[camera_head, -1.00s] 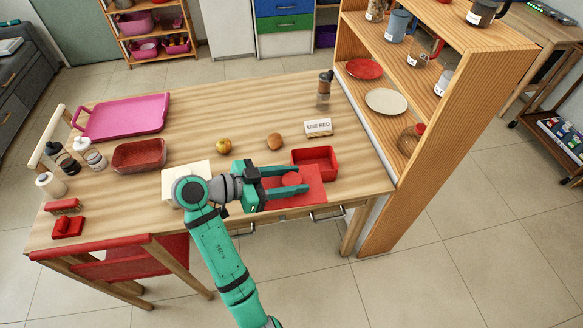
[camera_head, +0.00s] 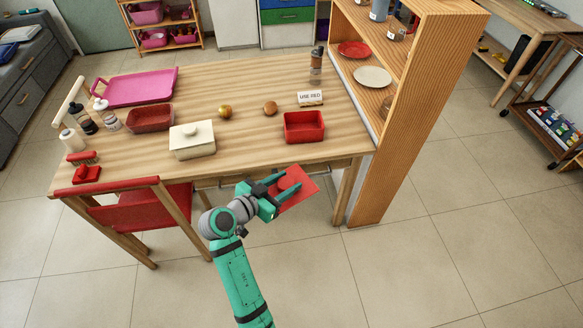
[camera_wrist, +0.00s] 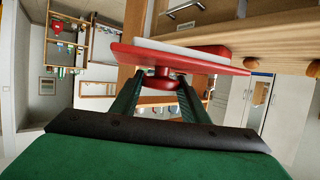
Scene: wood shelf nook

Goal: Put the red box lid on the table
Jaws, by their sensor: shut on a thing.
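The red box lid (camera_head: 301,196) is a flat red plate held by my gripper (camera_head: 290,184), out past the table's front edge and above the floor in the head view. In the wrist view the lid (camera_wrist: 180,61) lies across the fingertips, its round knob (camera_wrist: 160,80) between the two fingers of my gripper (camera_wrist: 158,88). The open red box (camera_head: 304,128) stands on the wooden table (camera_head: 240,150) near its front right, apart from the lid. The fingers partly cover the lid in the head view.
A cream lidded box (camera_head: 192,142) stands left of the red box. A wooden shelf (camera_head: 430,100) borders the right. A red chair (camera_head: 150,210) stands at the front left. Bare tabletop lies between the boxes.

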